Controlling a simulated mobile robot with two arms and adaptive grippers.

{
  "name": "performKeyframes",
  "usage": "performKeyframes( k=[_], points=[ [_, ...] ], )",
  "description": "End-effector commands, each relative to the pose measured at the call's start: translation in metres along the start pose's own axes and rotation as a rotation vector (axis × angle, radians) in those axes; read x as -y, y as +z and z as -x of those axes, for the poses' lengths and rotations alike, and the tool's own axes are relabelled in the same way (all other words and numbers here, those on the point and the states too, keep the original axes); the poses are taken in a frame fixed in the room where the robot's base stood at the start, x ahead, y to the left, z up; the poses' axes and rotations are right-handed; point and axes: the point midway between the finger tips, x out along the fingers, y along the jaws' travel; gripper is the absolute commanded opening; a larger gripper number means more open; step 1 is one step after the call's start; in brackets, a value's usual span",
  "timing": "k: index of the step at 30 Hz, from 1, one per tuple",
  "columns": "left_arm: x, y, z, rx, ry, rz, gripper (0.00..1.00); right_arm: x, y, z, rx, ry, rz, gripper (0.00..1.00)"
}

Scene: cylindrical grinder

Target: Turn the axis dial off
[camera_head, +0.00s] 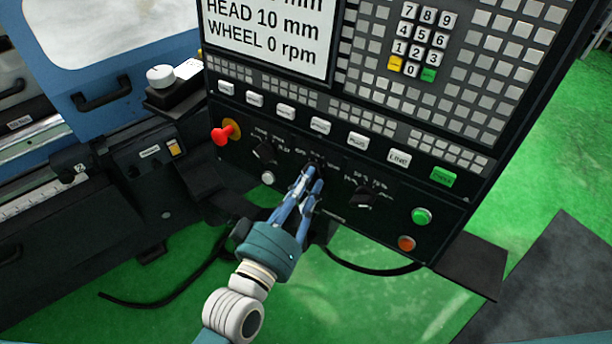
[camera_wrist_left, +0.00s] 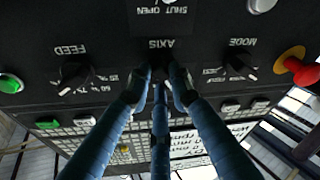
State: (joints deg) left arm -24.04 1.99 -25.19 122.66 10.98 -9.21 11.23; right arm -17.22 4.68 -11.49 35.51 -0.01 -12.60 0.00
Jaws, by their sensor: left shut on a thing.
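The axis dial (camera_wrist_left: 160,68) is a black knob on the dark control panel, under the upside-down label AXIS in the left wrist view. My left gripper (camera_wrist_left: 158,83) has its blue fingers closed around the dial; it also shows in the head view (camera_head: 313,172), at the middle of the panel's lower row. The fingers hide most of the dial, so I cannot tell which position it points to. My right gripper is in neither view.
The mode dial (camera_head: 265,151) is left of my gripper and the feed dial (camera_head: 362,197) right of it. A red emergency knob (camera_head: 222,135), a green button (camera_head: 421,216) and an orange button (camera_head: 406,243) also stick out. A screen (camera_head: 270,35) stands above.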

Motion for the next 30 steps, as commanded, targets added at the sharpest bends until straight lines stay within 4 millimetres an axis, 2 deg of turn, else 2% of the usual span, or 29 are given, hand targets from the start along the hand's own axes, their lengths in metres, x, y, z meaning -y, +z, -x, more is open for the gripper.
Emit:
performKeyframes(
  k=[1, 9, 27, 28, 30],
  points=[
    [-0.002, -0.003, 0.000, 0.000, -0.008, 0.031, 0.00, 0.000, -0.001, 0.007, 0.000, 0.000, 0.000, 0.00],
    [-0.002, -0.003, 0.000, -0.002, -0.032, 0.137, 0.00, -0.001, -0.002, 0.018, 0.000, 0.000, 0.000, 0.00],
    [-0.001, -0.002, -0.001, -0.002, -0.039, 0.173, 0.00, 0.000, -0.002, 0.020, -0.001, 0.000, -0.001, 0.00],
    [-0.001, -0.002, -0.001, -0.002, -0.039, 0.172, 0.26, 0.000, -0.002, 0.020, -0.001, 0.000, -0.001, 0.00],
    [-0.001, -0.002, -0.001, -0.002, -0.039, 0.172, 0.40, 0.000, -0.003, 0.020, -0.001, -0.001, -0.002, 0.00]
  ],
)
